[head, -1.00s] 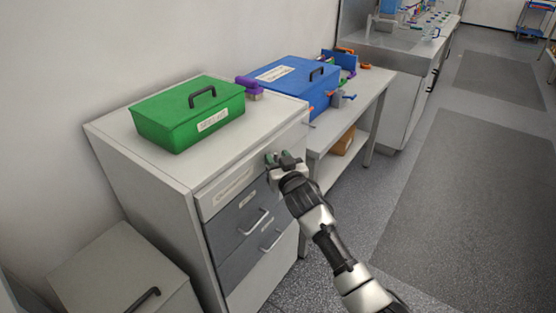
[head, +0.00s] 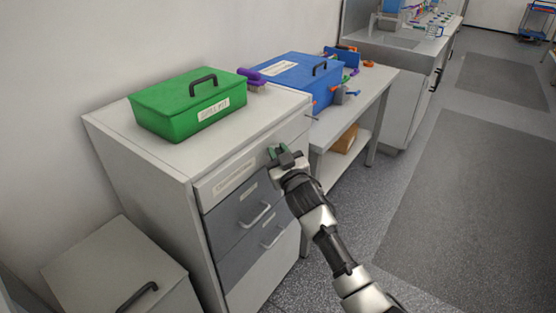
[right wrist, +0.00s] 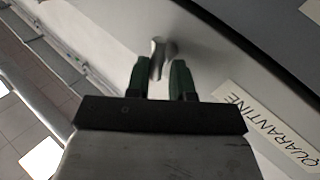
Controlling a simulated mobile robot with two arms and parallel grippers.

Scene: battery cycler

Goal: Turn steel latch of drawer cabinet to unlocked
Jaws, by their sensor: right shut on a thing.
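The drawer cabinet (head: 150,170) is light grey with a pale top drawer and darker drawers below. The steel latch (right wrist: 158,48) is a small metal tab on the pale drawer front in the right wrist view. My right gripper (head: 278,153) is at the right part of the top drawer front. In the right wrist view its two green fingertips (right wrist: 160,74) are on either side of the latch's lower part, shut on it. The latch is hidden behind the gripper in the head view. My left gripper is not in view.
A label (right wrist: 262,122) reading QUARANTINE is beside the gripper. A blue box (head: 300,80) stands on the bench behind. The floor (head: 455,220) to the right is clear.

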